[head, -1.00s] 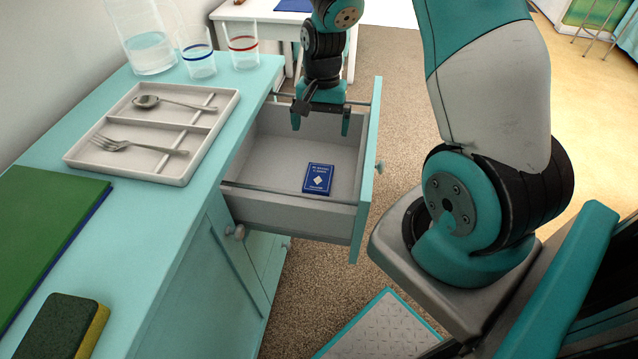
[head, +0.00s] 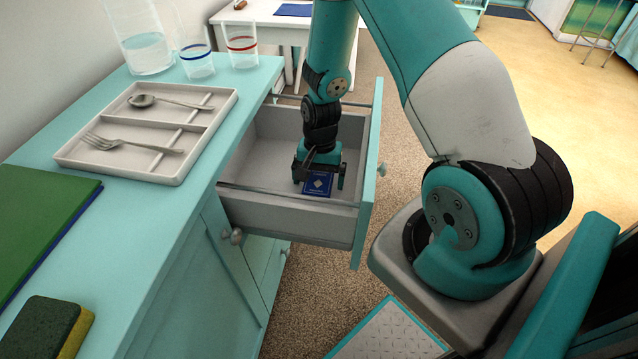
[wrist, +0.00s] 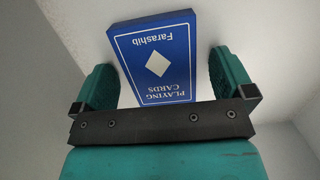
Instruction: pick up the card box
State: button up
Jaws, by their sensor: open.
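The card box (head: 317,185) is a flat blue box with a white diamond, lying on the floor of the open drawer (head: 285,217). In the wrist view the card box (wrist: 155,60) reads "PLAYING CARDS" and lies between the two teal fingers. My gripper (head: 319,183) is open and pointing down inside the drawer, over the box. In the wrist view my gripper (wrist: 162,82) has a finger on each side of the box, with a small gap at the right; whether the left finger touches cannot be told. My gripper hides part of the box in the head view.
The drawer walls surround my gripper. The teal counter (head: 130,215) at left holds a cutlery tray (head: 70,158), two glasses, a jug (head: 146,45), a green board (head: 35,220) and a sponge (head: 45,328). A white table (head: 265,18) stands behind.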

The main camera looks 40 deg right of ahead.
jog(key=c, duration=1)
jog(key=shift+c, duration=0.2)
jog(key=shift+r, duration=0.15)
